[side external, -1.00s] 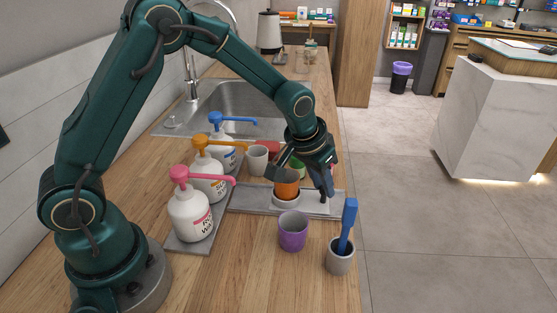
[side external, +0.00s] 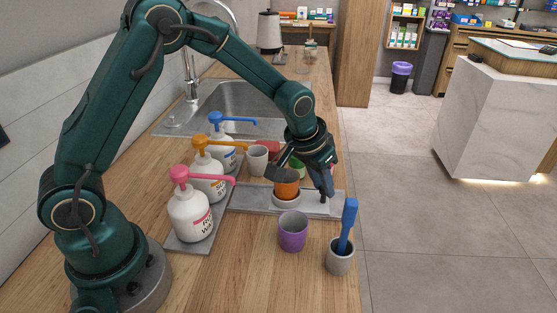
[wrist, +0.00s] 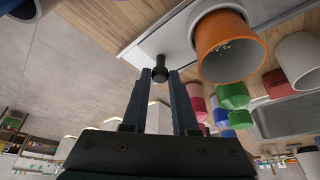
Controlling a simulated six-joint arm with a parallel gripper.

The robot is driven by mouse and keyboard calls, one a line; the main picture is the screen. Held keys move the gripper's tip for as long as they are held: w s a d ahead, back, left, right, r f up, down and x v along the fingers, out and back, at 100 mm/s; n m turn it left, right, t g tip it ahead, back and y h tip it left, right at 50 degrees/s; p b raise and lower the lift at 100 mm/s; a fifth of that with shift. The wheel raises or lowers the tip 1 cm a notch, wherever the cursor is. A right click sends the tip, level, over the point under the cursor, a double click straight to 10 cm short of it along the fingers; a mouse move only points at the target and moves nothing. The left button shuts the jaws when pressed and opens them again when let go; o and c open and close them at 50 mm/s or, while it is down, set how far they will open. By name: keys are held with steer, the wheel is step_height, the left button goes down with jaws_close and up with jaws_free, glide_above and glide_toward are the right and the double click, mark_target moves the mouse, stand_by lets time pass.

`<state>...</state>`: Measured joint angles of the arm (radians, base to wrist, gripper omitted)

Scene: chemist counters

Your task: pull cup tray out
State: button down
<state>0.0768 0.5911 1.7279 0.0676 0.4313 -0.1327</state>
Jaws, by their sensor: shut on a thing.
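The cup tray (side external: 247,199) is a flat grey board on the wooden counter. It also shows in the wrist view (wrist: 150,45). An orange cup (side external: 287,188) stands upright in a white ring holder on it, and the cup also shows in the wrist view (wrist: 228,48). A small black knob (wrist: 160,70) stands up from the tray near its right end. My gripper (side external: 324,196) points down at this end. In the wrist view my gripper (wrist: 160,74) has its two fingers on either side of the knob and is shut on it.
A purple cup (side external: 293,232) and a grey cup (side external: 340,262) with a blue tool stand in front of the tray. Pump bottles (side external: 190,212) stand at left on a grey base. A white cup (side external: 258,160) is behind. The counter's right edge is close.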

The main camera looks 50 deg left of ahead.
steer(key=shift+w+d, duration=1.45)
steer(key=shift+d, duration=0.05)
steer(key=c, duration=0.7)
jaws_free()
steer(key=shift+s+r, duration=0.1)
steer(key=shift+r, duration=0.05)
steer(key=shift+v, duration=2.45)
steer(key=shift+a, duration=0.1)
